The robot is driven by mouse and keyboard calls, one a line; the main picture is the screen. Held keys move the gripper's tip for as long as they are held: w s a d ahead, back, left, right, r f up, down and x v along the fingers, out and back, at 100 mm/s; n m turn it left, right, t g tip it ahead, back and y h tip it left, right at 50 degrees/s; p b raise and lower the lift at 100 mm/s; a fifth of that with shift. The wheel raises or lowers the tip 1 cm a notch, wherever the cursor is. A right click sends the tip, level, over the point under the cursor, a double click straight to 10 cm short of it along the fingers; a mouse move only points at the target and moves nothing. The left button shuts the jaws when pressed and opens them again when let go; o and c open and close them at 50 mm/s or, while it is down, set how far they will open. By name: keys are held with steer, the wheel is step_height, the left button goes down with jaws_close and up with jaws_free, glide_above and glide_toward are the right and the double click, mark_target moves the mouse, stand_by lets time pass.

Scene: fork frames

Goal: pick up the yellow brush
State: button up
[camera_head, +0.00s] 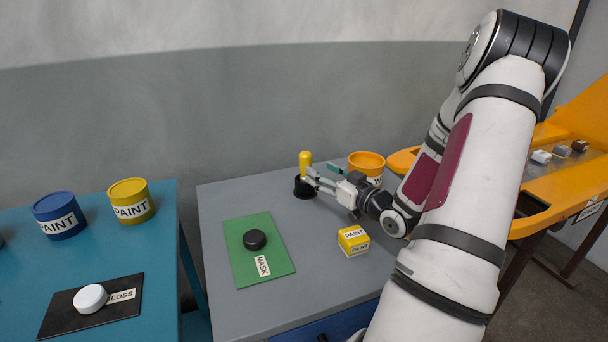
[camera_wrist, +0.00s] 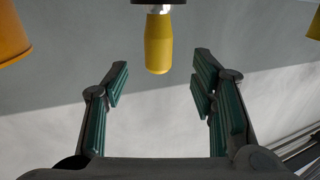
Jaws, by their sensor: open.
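The yellow brush (camera_head: 305,160) stands upright with its yellow handle up in a black holder (camera_head: 304,187) at the back of the grey table. In the wrist view the yellow handle (camera_wrist: 158,45) hangs into the picture from the top, between and beyond the two fingertips. My gripper (camera_head: 314,180) is right beside the brush in the head view, reaching in from the right. In the wrist view my gripper (camera_wrist: 162,80) is open with nothing between its green pads. The head view does not show clearly whether a finger touches the brush.
A green mat (camera_head: 246,268) with a black puck (camera_head: 255,239) lies at left. Blue (camera_head: 58,215) and yellow (camera_head: 131,201) paint cans stand on the teal table.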

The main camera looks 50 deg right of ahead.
mark_target(310, 164)
steer(key=w, duration=0.2)
steer(key=w+d, duration=0.1)
steer(key=w, duration=0.2)
steer(key=w+b, duration=0.1)
steer(key=w, duration=0.2)
steer(key=shift+d, duration=0.15)
steer(key=shift+c, duration=0.6)
jaws_close()
